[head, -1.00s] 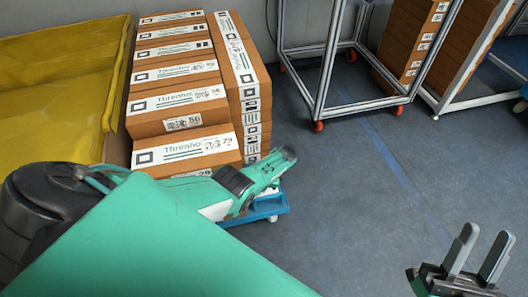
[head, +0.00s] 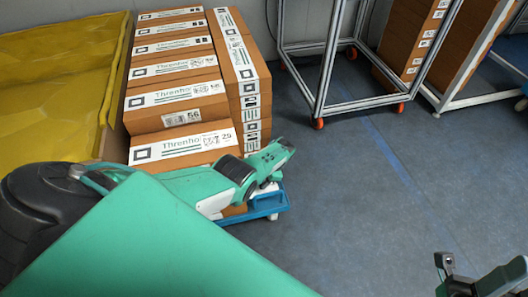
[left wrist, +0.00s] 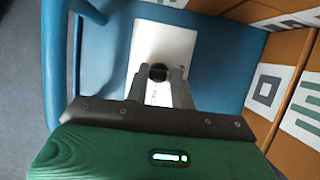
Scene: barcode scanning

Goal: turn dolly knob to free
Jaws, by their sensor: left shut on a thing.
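The blue dolly (head: 250,213) sits on the floor under the front of the box stack, and only its front corner shows in the head view. In the left wrist view, a white plate (left wrist: 160,45) lies on the dolly's blue surface (left wrist: 215,65), with a small round black knob (left wrist: 158,72) on it. My left gripper (left wrist: 159,84) reaches over the plate and is shut on the knob, with a finger on each side. In the head view my left gripper (head: 268,182) is low over the dolly's corner. My right gripper (head: 470,275) is partly cut off at the lower right.
Stacked brown boxes (head: 181,97) stand on the dolly, close behind my left gripper. A yellow container (head: 60,85) is on the left. A wheeled metal frame (head: 335,60) stands at the back. The grey floor (head: 350,200) between is clear.

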